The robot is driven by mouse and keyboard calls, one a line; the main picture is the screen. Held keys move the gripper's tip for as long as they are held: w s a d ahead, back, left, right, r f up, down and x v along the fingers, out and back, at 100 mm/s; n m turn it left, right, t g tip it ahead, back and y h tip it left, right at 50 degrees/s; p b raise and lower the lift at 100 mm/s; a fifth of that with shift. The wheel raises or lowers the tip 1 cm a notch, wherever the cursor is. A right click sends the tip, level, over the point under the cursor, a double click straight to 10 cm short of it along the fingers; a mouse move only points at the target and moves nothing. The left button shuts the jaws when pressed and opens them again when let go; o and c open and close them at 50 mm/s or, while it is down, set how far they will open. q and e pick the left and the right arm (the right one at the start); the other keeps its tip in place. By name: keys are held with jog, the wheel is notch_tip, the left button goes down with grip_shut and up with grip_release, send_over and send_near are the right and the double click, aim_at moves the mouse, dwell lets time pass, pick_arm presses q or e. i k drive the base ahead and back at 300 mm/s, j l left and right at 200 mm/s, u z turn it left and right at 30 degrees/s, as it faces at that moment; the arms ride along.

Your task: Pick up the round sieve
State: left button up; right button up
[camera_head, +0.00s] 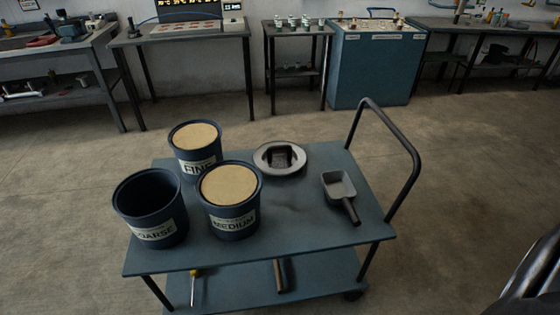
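A round, pale grey, ring-like thing (262,156) lies on the top of the blue cart, right of the buckets. It has a dark, square-looking centre, and a mesh cannot be made out. It is the only thing on the cart top that could be the round sieve. Nothing touches it. Neither of my grippers shows in the head view. A dark, glossy shape cuts into the lower right corner, with no fingers visible on it.
The cart top (300,235) also holds buckets marked FINE (197,160), MEDIUM (233,222) and a dark-looking one (155,232) partly reading "ARSE". A grey scoop (340,188) lies right. The cart's handle (412,155) rises at the right. Workbenches line the wall; floor between is clear.

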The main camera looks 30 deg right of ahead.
aim_at(275, 158)
jog(key=l, duration=0.45)
jog(key=k+l+u, duration=0.1)
jog(key=l, duration=0.35)
jog(key=k+l, duration=0.1)
jog(key=l, duration=0.4)
jog(key=l+u, duration=0.1)
jog(key=l, duration=0.35)
jog(key=k+l, duration=0.15)
jog(key=l, duration=0.3)
jog(key=k+l+u, duration=0.1)
jog(key=l, duration=0.35)
jog(key=k+l, duration=0.1)
jog(key=l, duration=0.35)
jog(key=i+l+u, duration=0.1)
jog(key=l, duration=0.45)
jog(key=i+l+u, duration=0.1)
jog(key=l, duration=0.45)
jog(key=i+l+u, duration=0.15)
jog(key=l, duration=0.4)
jog(key=i+l+u, duration=0.1)
jog(key=l, duration=0.5)
jog(key=i+l, duration=0.2)
jog(key=l, duration=0.15)
jog(key=i+l+u, duration=0.1)
jog(key=i+l, duration=0.25)
jog(key=l, duration=0.3)
jog(key=i+l+u, duration=0.15)
jog(key=l, duration=0.2)
jog(key=i+l, duration=0.2)
jog(key=l, duration=0.15)
